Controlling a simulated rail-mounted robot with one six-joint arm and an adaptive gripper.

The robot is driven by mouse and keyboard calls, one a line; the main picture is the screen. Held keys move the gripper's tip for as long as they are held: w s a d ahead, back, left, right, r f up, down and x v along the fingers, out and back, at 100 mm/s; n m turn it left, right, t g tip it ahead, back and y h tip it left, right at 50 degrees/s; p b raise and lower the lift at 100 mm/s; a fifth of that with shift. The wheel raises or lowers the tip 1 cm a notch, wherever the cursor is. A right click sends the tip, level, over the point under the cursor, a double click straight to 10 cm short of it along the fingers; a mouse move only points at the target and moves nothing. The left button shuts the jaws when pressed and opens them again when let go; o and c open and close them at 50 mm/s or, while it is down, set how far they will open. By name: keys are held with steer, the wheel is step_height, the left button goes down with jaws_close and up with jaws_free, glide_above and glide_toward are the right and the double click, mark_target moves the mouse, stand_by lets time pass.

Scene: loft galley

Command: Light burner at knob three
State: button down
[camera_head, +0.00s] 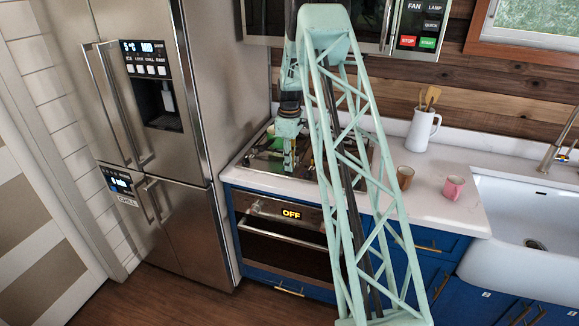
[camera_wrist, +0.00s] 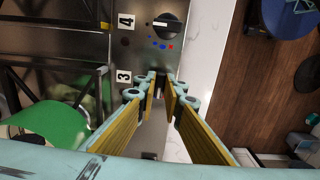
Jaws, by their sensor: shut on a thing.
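The cooktop (camera_head: 262,163) is set in the counter left of centre in the head view, partly hidden behind my arm. In the wrist view, its steel control strip (camera_wrist: 122,55) carries a "3" label (camera_wrist: 123,76) and a "4" label (camera_wrist: 126,21). The black knob beside the 4 (camera_wrist: 167,27) is in plain view. My gripper (camera_wrist: 160,84) has its fingertips beside the 3 label, shut on knob three, which the fingertips almost wholly hide. My gripper also shows pointing down over the cooktop in the head view (camera_head: 288,168). No flame is visible.
A green pan or dish (camera_wrist: 58,122) sits by the black grates (camera_wrist: 40,78). An oven (camera_head: 285,238) showing "OFF" is below. Two cups (camera_head: 405,176) (camera_head: 453,187) and a white utensil jug (camera_head: 422,130) stand to the right. A fridge (camera_head: 150,120) flanks the left.

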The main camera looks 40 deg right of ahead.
steer(key=shift+n, duration=1.7)
steer(key=c, duration=2.7)
jaws_free()
steer(key=shift+r, duration=0.15)
steer(key=shift+r, duration=5.85)
